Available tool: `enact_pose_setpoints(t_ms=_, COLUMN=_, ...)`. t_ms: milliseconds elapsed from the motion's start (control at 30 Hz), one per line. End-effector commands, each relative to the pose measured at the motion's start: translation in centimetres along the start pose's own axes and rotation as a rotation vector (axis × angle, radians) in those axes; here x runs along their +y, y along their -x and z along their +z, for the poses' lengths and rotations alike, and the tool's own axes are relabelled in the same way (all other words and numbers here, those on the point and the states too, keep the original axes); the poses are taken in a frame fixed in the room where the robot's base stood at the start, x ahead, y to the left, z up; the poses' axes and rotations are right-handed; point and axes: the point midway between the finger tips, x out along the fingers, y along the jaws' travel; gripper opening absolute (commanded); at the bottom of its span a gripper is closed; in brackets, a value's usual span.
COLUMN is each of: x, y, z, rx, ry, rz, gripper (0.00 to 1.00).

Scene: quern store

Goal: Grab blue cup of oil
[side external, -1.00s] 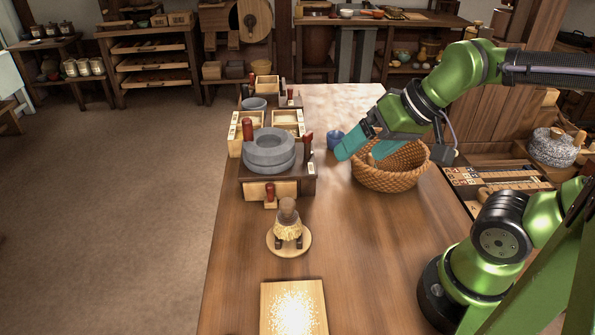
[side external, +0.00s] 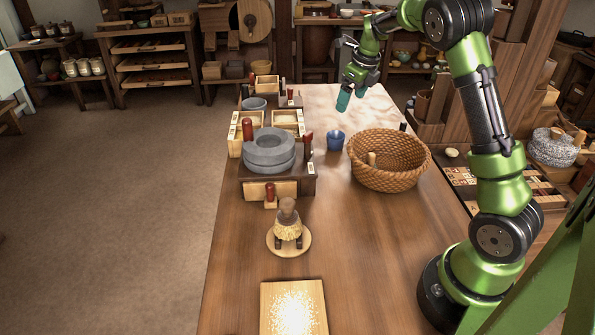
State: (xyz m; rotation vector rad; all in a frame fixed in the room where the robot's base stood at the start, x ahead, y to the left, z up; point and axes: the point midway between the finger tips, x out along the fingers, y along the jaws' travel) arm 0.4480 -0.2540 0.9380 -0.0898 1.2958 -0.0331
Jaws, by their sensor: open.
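The blue cup (side external: 335,141) stands upright on the wooden table, between the stone quern and the wicker basket. Its contents are too small to make out. My gripper (side external: 350,98), with teal fingers, is open and empty. In the picture it is above and slightly right of the cup, over the far part of the table, and apart from it.
The wicker basket (side external: 388,172) stands close to the right of the cup. The stone quern (side external: 269,151) on its wooden base is to the left. A brush on a round stand (side external: 289,242) and a wooden board (side external: 293,308) are nearer. The table between them is clear.

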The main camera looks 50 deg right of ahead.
Motion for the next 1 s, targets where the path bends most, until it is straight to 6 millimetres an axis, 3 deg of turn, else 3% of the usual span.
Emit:
enact_pose_setpoints(t_ms=100, x=-0.1, y=0.8, z=0.8, rx=-0.019, ry=-0.174, rz=0.003, gripper=0.9)
enact_pose_setpoints(t_ms=267, x=0.1, y=0.3, z=0.7, rx=-0.015, ry=-0.269, rz=0.01, gripper=0.9)
enact_pose_setpoints(t_ms=700, x=0.1, y=-8.4, z=0.7, rx=-0.013, ry=-0.272, rz=0.01, gripper=0.9)
enact_pose_setpoints(t_ms=1000, x=0.1, y=-11.2, z=0.8, rx=-0.016, ry=-0.271, rz=0.009, gripper=0.9)
